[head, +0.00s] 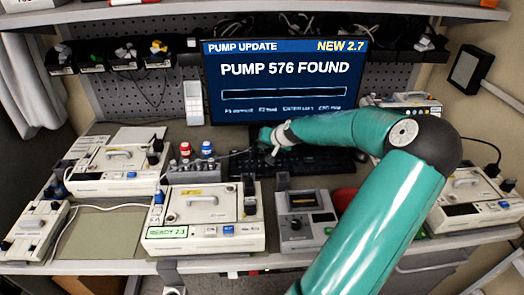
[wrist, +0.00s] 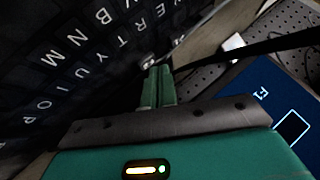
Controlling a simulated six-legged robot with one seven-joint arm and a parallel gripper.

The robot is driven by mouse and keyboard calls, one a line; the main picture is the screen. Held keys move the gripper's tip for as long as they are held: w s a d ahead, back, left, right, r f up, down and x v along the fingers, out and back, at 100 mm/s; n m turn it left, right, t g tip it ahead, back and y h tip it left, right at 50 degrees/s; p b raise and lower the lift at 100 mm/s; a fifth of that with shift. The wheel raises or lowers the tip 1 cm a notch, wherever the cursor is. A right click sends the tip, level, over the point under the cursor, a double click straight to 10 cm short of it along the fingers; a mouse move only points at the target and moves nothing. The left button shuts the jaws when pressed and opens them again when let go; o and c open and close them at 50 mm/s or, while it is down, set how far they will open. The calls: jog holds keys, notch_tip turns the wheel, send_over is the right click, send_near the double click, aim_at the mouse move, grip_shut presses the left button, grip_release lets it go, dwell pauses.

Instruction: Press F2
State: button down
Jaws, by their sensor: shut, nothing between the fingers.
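The black keyboard (head: 318,160) lies on the bench below the monitor, partly hidden by my arm. In the wrist view the keyboard (wrist: 85,60) shows white letters on dark keys. My gripper (head: 268,137) is at the keyboard's far left part, in front of the monitor. In the wrist view its two green fingers (wrist: 158,72) are shut together and empty, tips close to the keys at the keyboard's edge beyond the letters. I cannot read the F2 key, nor tell whether the tips touch a key. The monitor (head: 285,75) reads "PUMP UPDATE", "PUMP 576 FOUND", with an empty bar and small key hints.
Several white pumps stand around: one (head: 205,218) labelled "READY 2.3" in front, others at left (head: 115,170) and right (head: 470,205). Red and blue capped items (head: 196,150) sit left of the keyboard. A dark cable (wrist: 240,52) passes near my fingers.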

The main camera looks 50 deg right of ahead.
aim_at(263, 153)
jog(key=shift+f, duration=0.4)
dwell(0.3)
jog(key=shift+r, duration=0.85)
jog(key=shift+r, duration=2.5)
jog(key=shift+a, duration=0.1)
